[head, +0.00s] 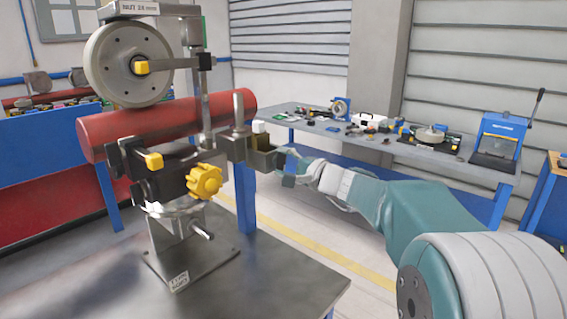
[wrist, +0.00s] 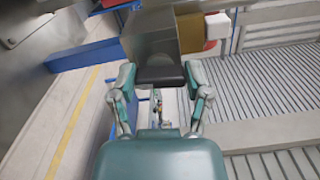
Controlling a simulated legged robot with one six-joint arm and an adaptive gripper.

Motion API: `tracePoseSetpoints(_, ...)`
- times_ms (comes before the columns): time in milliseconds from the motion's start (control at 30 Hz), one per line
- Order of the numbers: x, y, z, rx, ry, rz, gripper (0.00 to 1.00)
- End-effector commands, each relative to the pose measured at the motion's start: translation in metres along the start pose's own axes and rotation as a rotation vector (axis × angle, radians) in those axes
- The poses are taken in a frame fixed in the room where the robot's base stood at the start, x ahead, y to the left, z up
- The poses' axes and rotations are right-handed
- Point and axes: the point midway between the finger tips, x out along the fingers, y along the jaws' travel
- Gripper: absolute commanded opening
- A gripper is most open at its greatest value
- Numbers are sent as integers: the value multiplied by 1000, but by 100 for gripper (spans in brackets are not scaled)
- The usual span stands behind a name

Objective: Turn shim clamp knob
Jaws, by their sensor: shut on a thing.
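A yellow lobed knob (head: 204,180) sits on the front of the black clamp body (head: 172,186) on the stand. My gripper (head: 282,160) is to the right of this knob and apart from it. It is at a dark olive block (head: 263,157) on the right side of the fixture. In the wrist view my gripper (wrist: 160,76) has its two fingers on either side of a grey block with a dark end face (wrist: 160,50), and is shut on it. The yellow knob is not seen in the wrist view. Which knob is the shim clamp knob I cannot tell.
A red tube (head: 170,122) lies across the fixture, below a grey wheel (head: 128,65). A smaller yellow knob (head: 153,161) is at the left. The stand's base plate (head: 190,265) rests on a dark table (head: 275,285). A cluttered bench (head: 470,172) stands behind.

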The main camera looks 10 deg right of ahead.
Motion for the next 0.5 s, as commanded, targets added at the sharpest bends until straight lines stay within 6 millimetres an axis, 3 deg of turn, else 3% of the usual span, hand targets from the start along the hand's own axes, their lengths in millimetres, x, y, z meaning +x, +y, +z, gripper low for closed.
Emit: tracePoseSetpoints(500,0,6,0,-183,-4,9,15)
